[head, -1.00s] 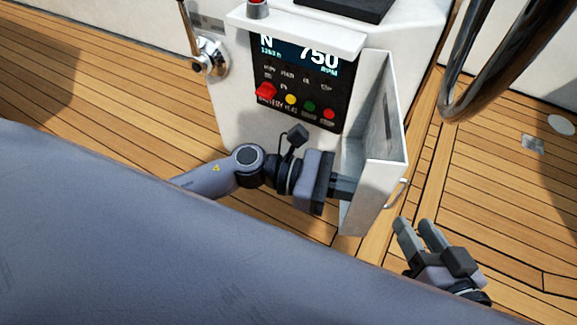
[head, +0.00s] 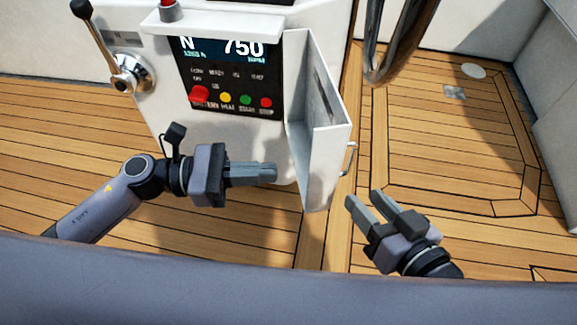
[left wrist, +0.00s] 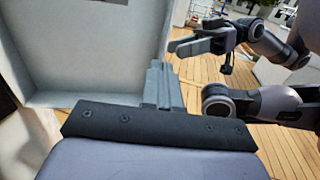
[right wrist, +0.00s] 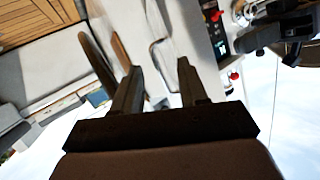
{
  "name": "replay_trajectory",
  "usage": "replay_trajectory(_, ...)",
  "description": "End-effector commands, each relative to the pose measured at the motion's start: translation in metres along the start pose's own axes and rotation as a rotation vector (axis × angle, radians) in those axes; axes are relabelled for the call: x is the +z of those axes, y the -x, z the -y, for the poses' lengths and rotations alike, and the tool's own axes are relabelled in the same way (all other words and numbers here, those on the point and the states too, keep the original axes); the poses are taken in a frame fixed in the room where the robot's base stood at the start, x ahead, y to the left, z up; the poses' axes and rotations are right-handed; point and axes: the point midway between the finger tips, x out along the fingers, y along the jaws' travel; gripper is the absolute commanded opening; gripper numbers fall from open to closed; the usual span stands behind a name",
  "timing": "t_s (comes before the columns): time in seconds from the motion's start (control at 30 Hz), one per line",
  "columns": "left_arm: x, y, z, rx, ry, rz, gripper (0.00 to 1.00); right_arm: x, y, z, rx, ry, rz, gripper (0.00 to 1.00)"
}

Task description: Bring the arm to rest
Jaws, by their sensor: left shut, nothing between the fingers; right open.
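My left gripper (head: 262,173) is shut and empty. It points right in the head view, in front of the console below the engine panel, a little left of the open panel door (head: 323,165). In the left wrist view its closed fingers (left wrist: 158,82) show in front of the door's pale inner face (left wrist: 90,50), and my right arm shows beyond. My right gripper (head: 364,203) is open and empty, over the deck to the right of the door. Its two spread fingers also show in the right wrist view (right wrist: 160,88).
The engine panel (head: 225,85) has a red key switch (head: 199,95) and several coloured buttons. A chrome lever (head: 126,75) stands at its left. A steering wheel rim (head: 398,45) hangs at the upper right. Open teak deck (head: 450,150) lies right of the door.

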Motion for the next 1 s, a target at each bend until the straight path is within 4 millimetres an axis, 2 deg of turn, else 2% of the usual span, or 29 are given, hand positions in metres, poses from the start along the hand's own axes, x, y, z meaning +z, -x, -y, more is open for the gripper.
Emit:
replay_trajectory(0.1, 0.0, 0.023, 0.003, 0.001, 0.002, -0.002, 0.0, 0.002, -0.002, 0.0, -0.004, -0.007, 0.015, 0.43)
replay_trajectory(0.3, 0.0, 0.042, 0.006, 0.001, 0.001, 0.0, 0.0, -0.002, -0.006, -0.001, -0.007, -0.009, 0.009, 0.43)
replay_trajectory(0.67, 0.004, 0.041, 0.006, 0.018, 0.039, 0.027, 0.0, -0.001, -0.006, 0.0, -0.006, -0.021, 0.011, 0.43)
replay_trajectory(0.77, 0.016, 0.032, 0.003, 0.081, 0.183, 0.117, 0.0, -0.001, -0.006, 0.0, -0.007, -0.02, 0.011, 0.43)
replay_trajectory(0.83, 0.03, 0.025, -0.002, 0.15, 0.365, 0.226, 0.0, -0.001, -0.006, 0.0, -0.007, -0.019, 0.011, 0.43)
replay_trajectory(1.0, 0.053, 0.025, -0.022, 0.308, 0.985, 0.572, 0.0, -0.001, -0.005, 0.001, -0.007, -0.019, 0.011, 0.43)
